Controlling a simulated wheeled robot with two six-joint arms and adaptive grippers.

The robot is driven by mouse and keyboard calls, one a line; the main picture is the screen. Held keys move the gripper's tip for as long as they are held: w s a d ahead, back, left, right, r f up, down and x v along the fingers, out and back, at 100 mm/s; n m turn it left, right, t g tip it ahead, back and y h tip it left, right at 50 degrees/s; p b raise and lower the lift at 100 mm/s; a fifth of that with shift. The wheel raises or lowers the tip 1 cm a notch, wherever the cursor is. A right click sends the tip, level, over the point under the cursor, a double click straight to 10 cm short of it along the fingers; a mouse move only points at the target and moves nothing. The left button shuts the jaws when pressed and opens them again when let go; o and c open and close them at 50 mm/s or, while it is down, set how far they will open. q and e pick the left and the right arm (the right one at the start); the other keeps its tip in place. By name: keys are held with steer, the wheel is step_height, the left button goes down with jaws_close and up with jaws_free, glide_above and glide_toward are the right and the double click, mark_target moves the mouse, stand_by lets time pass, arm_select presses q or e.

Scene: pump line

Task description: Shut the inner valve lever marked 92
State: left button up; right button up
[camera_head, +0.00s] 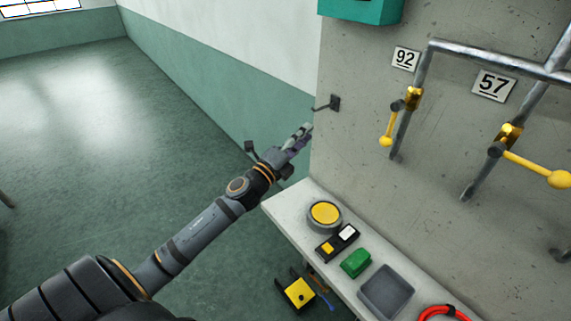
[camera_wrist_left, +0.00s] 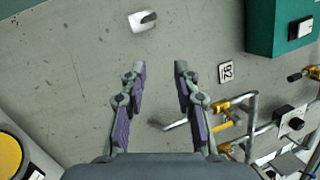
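The valve lever marked 92 (camera_head: 388,128) is a yellow handle with a ball end. It hangs down, roughly along its pipe, from a brass valve body (camera_head: 413,98). My right gripper is not in view.
A dark hook (camera_head: 333,103) juts from the wall near my left gripper. A shelf (camera_head: 290,203) below carries a yellow-topped round item (camera_head: 325,212), a green box (camera_head: 356,262) and a grey tray (camera_head: 408,281).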

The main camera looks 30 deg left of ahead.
arm_select(q)
steer(key=a+f+n+g+y, duration=0.2)
steer(key=a+f+n+y, duration=0.2)
steer(key=f+n, duration=0.4)
steer(key=shift+s+a+f+g+y, duration=0.15)
steer(key=shift+s+f+g+y, duration=0.15)
steer(key=shift+f+y, duration=0.8)
steer(key=shift+f+h, duration=0.3)
